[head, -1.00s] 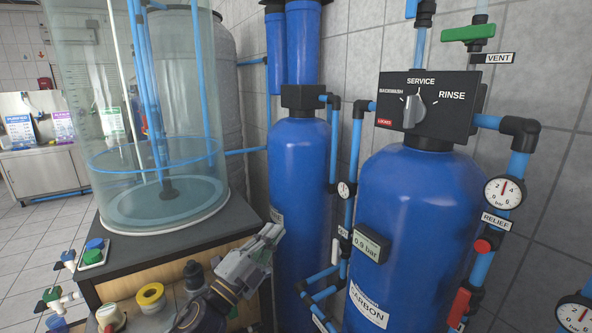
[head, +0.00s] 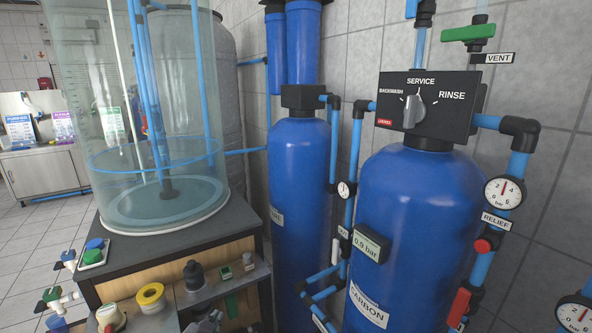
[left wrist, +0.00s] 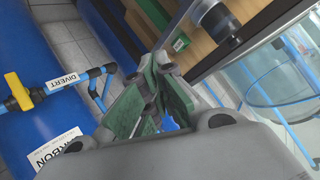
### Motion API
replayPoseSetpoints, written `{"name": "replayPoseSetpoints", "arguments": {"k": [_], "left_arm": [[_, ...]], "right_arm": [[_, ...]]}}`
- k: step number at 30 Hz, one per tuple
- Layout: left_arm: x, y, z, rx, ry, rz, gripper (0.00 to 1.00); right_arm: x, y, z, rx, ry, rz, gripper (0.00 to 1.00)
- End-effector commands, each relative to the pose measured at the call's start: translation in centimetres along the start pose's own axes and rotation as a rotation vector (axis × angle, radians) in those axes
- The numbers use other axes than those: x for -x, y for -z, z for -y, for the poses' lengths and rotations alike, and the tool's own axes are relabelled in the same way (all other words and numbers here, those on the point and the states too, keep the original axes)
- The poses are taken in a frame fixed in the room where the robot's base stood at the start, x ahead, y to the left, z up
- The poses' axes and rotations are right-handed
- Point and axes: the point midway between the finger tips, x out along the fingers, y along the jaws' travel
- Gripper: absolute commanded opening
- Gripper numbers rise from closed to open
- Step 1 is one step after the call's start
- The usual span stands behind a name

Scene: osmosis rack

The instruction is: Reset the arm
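My left gripper (head: 207,324) shows only in part at the bottom edge of the head view, in front of the lower shelf. In the left wrist view, its green-grey fingers (left wrist: 166,80) come together at the tips with nothing visible between them. My right gripper is in neither view.
A wooden bench (head: 180,258) with a dark top carries a clear tank (head: 150,120). Its shelf holds a yellow tape roll (head: 151,298) and a dark bottle (head: 194,275). Blue vessels (head: 298,190) (head: 425,215), pipes and a grey valve knob (head: 413,108) stand on the right.

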Motion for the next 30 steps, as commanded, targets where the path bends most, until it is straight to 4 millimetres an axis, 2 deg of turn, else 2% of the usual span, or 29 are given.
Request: {"name": "replayPoseSetpoints", "arguments": {"k": [1,6,12,18,28,30], "left_arm": [[0.4,-1.7,-0.4,0.027,-0.02,0.057,0.0],[2.1,-7.0,-1.9,0.103,-0.088,0.244,0.0],[4.7,-11.9,-3.7,0.17,-0.165,0.428,0.0],[6.8,-14.8,-4.9,0.207,-0.216,0.545,0.0],[9.8,-17.9,-6.3,0.249,-0.282,0.682,0.0],[9.4,-18.3,-6.6,0.249,-0.285,0.688,0.0]], "right_arm": [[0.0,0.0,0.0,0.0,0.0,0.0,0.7],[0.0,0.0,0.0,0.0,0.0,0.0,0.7],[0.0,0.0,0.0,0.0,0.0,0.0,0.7],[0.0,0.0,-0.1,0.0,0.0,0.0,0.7],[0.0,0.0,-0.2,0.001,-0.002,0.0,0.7],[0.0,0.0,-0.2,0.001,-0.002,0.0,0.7]]}}
